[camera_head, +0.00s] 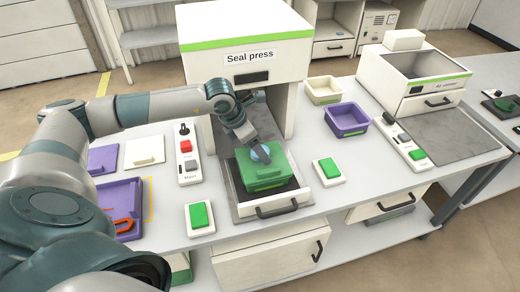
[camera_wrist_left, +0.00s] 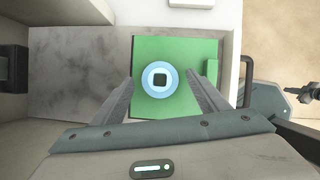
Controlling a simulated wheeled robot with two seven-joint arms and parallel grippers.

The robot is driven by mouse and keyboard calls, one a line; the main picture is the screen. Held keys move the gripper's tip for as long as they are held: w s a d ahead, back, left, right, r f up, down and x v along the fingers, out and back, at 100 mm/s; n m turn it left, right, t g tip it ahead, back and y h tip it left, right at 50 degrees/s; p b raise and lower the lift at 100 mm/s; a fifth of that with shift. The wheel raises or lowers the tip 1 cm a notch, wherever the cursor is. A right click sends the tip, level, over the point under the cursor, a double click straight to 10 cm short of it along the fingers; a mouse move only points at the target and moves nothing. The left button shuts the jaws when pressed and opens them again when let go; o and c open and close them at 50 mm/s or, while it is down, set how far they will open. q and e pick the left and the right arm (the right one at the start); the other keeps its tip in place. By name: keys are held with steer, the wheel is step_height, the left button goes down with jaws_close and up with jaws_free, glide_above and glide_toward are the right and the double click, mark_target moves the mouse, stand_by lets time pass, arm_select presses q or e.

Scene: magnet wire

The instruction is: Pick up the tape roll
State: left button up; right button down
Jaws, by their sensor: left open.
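The tape roll (camera_wrist_left: 160,79) is a light blue ring with a dark square-like centre, lying on top of a green block (camera_wrist_left: 150,48). In the head view the tape roll (camera_head: 261,153) is partly hidden by my left gripper (camera_head: 254,146). The green block (camera_head: 265,172) sits on the pulled-out tray of the seal press. In the left wrist view my left gripper (camera_wrist_left: 162,80) is open, with its fingers to either side of the roll. I cannot tell how far above the roll the fingertips are.
The white seal press (camera_head: 245,38) stands behind, and its side walls flank the arm. A tray handle (camera_head: 277,211) sticks out in front. Green-button boxes (camera_head: 200,217) and (camera_head: 328,170) stand on both sides. A purple bin (camera_head: 346,120) and a cream bin (camera_head: 323,90) are to the right.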

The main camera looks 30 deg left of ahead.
arm_select(q)
steer(key=shift+w+f, duration=0.1)
steer(key=shift+f, duration=0.25)
steer(key=shift+c, duration=0.6)
steer(key=c, duration=1)
steer(key=shift+c, duration=0.2)
steer(key=shift+r, duration=0.2)
